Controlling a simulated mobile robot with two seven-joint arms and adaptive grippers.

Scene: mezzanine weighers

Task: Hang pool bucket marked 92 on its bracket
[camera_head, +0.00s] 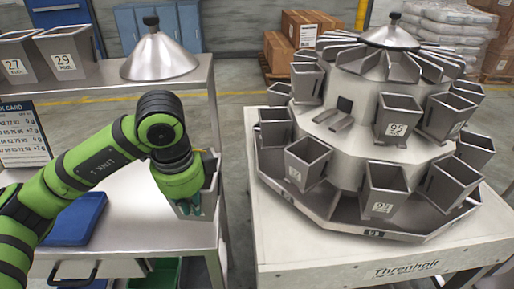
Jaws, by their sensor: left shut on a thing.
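My left gripper (192,203) is shut on a grey metal bucket (211,172) over the right end of the steel table. My wrist covers most of this bucket, and I cannot read its mark. The round weigher (350,150) stands to the right with grey buckets hung around it in two tiers. An upper bucket (395,115) appears marked 95, and a lower bucket (384,190) appears marked 93. A bare bracket (334,118) with a dark plate shows on the weigher's upper front, left of the upper bucket. My right gripper is out of view.
Buckets marked 27 (20,58) and 29 (68,55) stand on the raised shelf beside a steel cone (160,57). A blue item (75,220) lies on the steel table (150,235). A floor gap separates this table from the weigher's stand (300,245).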

